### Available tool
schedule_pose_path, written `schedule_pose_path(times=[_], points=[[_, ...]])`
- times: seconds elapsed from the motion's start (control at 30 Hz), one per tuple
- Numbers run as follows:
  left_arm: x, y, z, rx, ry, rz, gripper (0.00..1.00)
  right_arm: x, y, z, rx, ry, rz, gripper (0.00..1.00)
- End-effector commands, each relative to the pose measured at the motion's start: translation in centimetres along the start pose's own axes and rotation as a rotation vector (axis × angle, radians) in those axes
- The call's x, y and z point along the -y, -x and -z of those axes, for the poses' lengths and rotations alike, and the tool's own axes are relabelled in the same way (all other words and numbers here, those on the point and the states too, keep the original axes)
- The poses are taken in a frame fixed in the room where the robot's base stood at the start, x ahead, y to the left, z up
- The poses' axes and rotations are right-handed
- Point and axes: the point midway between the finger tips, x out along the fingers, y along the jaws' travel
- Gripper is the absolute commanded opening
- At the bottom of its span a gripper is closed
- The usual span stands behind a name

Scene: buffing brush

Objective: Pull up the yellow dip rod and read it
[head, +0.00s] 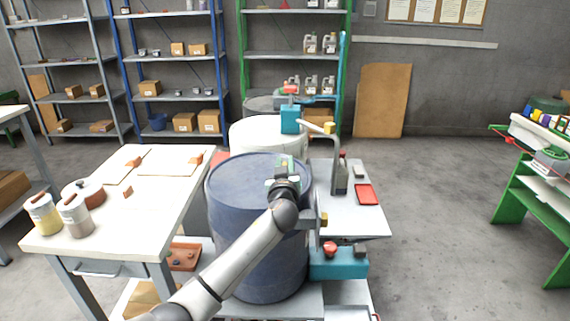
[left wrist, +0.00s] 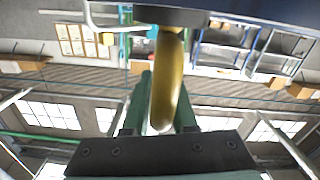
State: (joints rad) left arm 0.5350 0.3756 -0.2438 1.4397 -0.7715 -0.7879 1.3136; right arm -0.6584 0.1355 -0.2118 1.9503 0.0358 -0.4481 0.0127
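The blue drum (head: 232,175) stands upright in the middle of the head view. My left gripper (head: 281,170) is over the right part of its lid, and my wrist hides much of that spot. In the left wrist view a yellow rod-like handle (left wrist: 167,80), apparently the dip rod, lies between the green fingers of my left gripper (left wrist: 164,90). Any markings on the rod are not visible. My right gripper is out of view.
A white workbench (head: 110,225) with jars stands left. Open floor (head: 440,230) lies farther right.

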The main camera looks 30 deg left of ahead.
Motion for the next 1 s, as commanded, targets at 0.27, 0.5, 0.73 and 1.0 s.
schedule_pose_path(times=[0.27,0.5,0.73,1.0], points=[[-0.04,0.03,-0.03,0.001,0.000,-0.001,0.00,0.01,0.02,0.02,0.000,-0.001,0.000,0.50],[-0.07,0.04,-0.04,0.001,0.001,-0.001,0.00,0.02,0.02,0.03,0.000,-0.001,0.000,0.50],[-0.09,0.05,-0.04,0.001,0.001,-0.002,0.00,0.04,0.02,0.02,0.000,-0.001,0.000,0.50],[-0.11,0.06,-0.05,0.001,0.002,-0.002,0.00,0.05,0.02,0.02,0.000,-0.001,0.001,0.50]])
